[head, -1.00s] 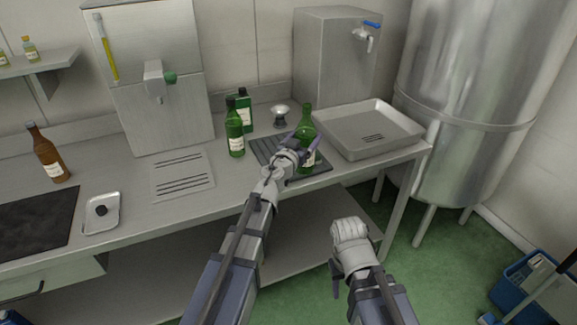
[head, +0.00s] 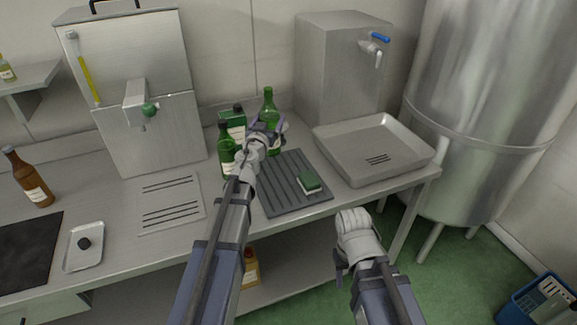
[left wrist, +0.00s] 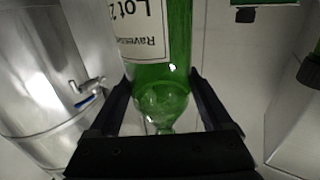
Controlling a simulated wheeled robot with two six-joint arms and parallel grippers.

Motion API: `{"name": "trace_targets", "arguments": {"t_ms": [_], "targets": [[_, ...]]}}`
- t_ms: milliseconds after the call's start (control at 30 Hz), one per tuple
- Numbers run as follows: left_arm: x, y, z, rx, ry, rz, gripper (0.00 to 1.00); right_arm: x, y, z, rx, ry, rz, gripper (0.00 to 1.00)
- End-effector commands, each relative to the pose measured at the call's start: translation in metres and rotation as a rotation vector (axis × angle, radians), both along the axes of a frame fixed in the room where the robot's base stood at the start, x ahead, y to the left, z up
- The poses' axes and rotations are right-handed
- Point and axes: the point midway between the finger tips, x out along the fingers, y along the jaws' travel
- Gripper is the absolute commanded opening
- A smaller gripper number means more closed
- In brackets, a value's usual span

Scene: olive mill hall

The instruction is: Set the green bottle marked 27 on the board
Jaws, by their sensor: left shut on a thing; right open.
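My left gripper (head: 266,132) is shut on a green bottle (head: 268,102), which is upright at the back left edge of the dark grooved board (head: 283,198). I cannot tell whether its base touches anything. In the left wrist view the bottle (left wrist: 178,35) fills the space between the fingers; its white label reads "Lot 2" and is cut off, so the full number is hidden. My right gripper (head: 341,266) is open and empty, in front of the counter.
A green sponge (head: 309,181) lies on the board's right part. A metal tray (head: 335,157) is to the right, a steel tank (head: 475,120) beyond it. A slotted plate (head: 170,202), small dish (head: 70,262) and brown bottle (head: 32,180) are left. Most of the board is bare.

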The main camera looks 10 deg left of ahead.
Motion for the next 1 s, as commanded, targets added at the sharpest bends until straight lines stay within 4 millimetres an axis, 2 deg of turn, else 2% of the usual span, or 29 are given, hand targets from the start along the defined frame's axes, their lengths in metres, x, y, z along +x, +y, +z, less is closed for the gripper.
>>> {"name": "trace_targets", "arguments": {"t_ms": [267, 600, 700, 1000], "targets": [[0.000, 0.002, -0.007, 0.000, 0.000, 0.004, 0.00, -0.001, 0.000, -0.007, 0.000, 0.000, 0.000, 0.50], [0.000, 0.002, -0.054, 0.000, 0.000, 0.003, 0.00, 0.000, 0.000, -0.054, 0.000, 0.000, 0.000, 0.50], [0.000, 0.002, -0.063, 0.000, 0.000, 0.003, 0.00, 0.000, 0.000, -0.063, 0.000, 0.000, 0.000, 0.50], [0.000, 0.001, -0.069, 0.000, 0.000, 0.003, 0.00, 0.000, 0.000, -0.069, 0.000, 0.000, 0.000, 0.50]]}}
